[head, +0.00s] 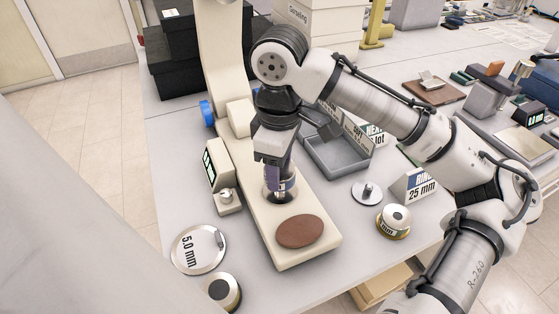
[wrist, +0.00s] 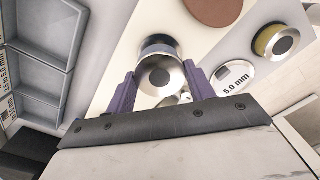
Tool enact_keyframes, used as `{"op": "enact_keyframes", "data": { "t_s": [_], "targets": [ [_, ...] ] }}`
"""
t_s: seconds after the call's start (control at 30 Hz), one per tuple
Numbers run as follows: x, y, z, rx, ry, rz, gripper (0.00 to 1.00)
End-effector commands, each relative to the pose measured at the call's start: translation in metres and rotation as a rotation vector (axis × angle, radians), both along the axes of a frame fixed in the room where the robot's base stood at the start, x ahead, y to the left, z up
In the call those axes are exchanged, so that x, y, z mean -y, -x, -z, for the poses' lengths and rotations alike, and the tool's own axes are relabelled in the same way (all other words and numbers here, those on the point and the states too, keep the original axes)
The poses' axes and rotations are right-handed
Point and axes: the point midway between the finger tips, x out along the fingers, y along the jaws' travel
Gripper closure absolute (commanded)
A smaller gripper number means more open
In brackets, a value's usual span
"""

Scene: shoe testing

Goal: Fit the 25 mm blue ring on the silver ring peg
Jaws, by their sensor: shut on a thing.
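My gripper (head: 281,183) is shut on a silver-topped cylinder with a blue band, which looks like the blue ring (wrist: 160,68). In the wrist view the ring sits between the two purple fingers (wrist: 160,92). In the head view my gripper points down over the cream base, and silver shows at its fingertips. Whether the ring rests on the base or hangs just above it I cannot tell. A silver disc with a short upright post, which looks like the ring peg (head: 367,192), stands right of the base, beside the RING 25 mm sign (head: 414,187).
A yellow-banded silver cylinder (head: 394,221) stands right of the base; another (head: 223,291) stands front left. A 5.0 mm disc (head: 198,249), a small display (head: 219,180) and a brown pad (head: 300,231) are near. A grey tray (head: 338,155) lies behind the peg.

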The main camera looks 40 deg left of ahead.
Motion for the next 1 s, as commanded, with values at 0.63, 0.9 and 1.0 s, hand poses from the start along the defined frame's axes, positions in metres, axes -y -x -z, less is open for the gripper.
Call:
{"op": "enact_keyframes", "data": {
  "t_s": [0.63, 0.9, 1.0],
  "targets": [
    [0.000, 0.000, 0.009, -0.001, 0.000, 0.000, 0.70],
    [0.000, 0.000, 0.015, 0.000, 0.000, 0.000, 0.70],
    [0.000, 0.000, 0.018, 0.000, 0.000, 0.000, 0.70]
  ]
}}
